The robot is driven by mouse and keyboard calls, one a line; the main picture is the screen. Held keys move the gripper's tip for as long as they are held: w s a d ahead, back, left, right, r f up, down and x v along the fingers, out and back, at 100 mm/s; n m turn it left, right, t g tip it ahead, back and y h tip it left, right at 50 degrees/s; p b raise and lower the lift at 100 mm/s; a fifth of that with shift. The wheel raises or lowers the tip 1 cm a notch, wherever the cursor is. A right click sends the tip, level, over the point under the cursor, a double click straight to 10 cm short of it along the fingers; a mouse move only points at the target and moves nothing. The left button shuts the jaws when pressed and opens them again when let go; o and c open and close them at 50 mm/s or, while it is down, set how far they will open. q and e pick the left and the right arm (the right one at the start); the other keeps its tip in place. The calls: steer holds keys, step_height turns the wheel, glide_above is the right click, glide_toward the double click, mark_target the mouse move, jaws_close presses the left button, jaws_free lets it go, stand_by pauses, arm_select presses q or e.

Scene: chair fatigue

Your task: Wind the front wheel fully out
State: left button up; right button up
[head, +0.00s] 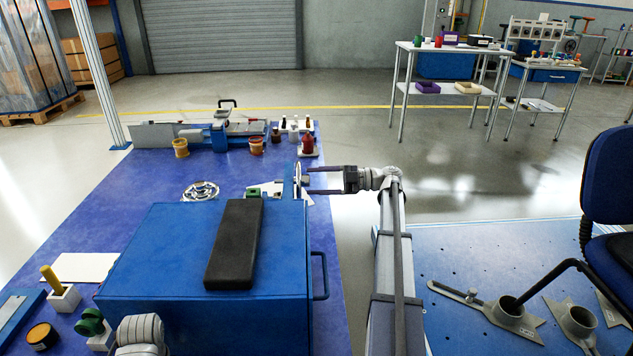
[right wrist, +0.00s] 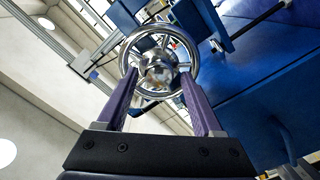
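The front wheel (head: 298,176) is a silver handwheel on a blue upright, seen almost edge-on beyond the blue box. In the right wrist view the wheel (right wrist: 124,64) shows face-on, with a round rim, spokes and a shiny hub. My right gripper (head: 309,180) comes in from the right, its two purple fingers apart. In the right wrist view its fingertips (right wrist: 160,74) lie either side of the hub, overlapping the lower rim; I cannot tell whether they touch it. My left gripper is out of view.
A blue box (head: 170,250) with a black pad (head: 235,245) fills the near bench. A spoked silver wheel (head: 200,190) lies behind it. Cups and a blue-grey device (head: 220,133) stand at the bench's far end. A blue chair (head: 610,185) is at the right.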

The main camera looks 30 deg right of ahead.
steer(key=shift+o, duration=0.3)
steer(key=v, duration=0.8)
steer(key=shift+w, duration=0.1)
